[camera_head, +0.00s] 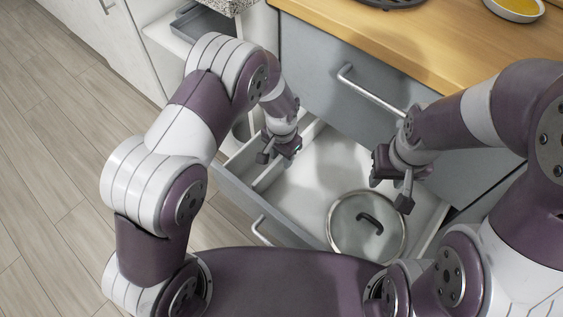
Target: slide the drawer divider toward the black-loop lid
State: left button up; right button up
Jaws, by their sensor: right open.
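A round glass lid (345,232) with a steel rim and a black loop handle lies in the open drawer (330,160), toward its front right. A pale upright divider (268,177) stands near the drawer's left side and leaves a narrow compartment on its left. My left gripper (277,156) points down at the divider, with its fingertips close to the board. My own gripper hides part of the board, so I cannot tell if the fingers touch or hold it. My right gripper (390,190) is open and empty above the right part of the drawer, behind the lid.
A wooden counter (440,40) with a bowl (515,8) on it is at the back right. Below it is a shut grey drawer front with a metal handle (370,90). A grey tray (205,22) shows at the upper left. The drawer floor between divider and lid looks clear.

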pick_arm(q)
notch_tip(320, 180, down, 2)
jog(key=shift+f, duration=0.15)
grip_shut()
jog(key=shift+s+d, duration=0.15)
jog(key=shift+d, duration=0.15)
jog(key=s+d+p, duration=0.1)
jog(key=s+d, duration=0.1)
jog(key=d, duration=0.1)
jog(key=s+d+p, duration=0.1)
jog(key=s+d, duration=0.1)
jog(key=d, duration=0.1)
jog(key=s+d+p, duration=0.1)
jog(key=s+d, duration=0.1)
jog(key=d, duration=0.1)
jog(key=shift+s+d, duration=0.1)
jog(key=shift+s, duration=0.25)
jog(key=shift+s+d, duration=0.2)
jog(key=shift+d, duration=0.1)
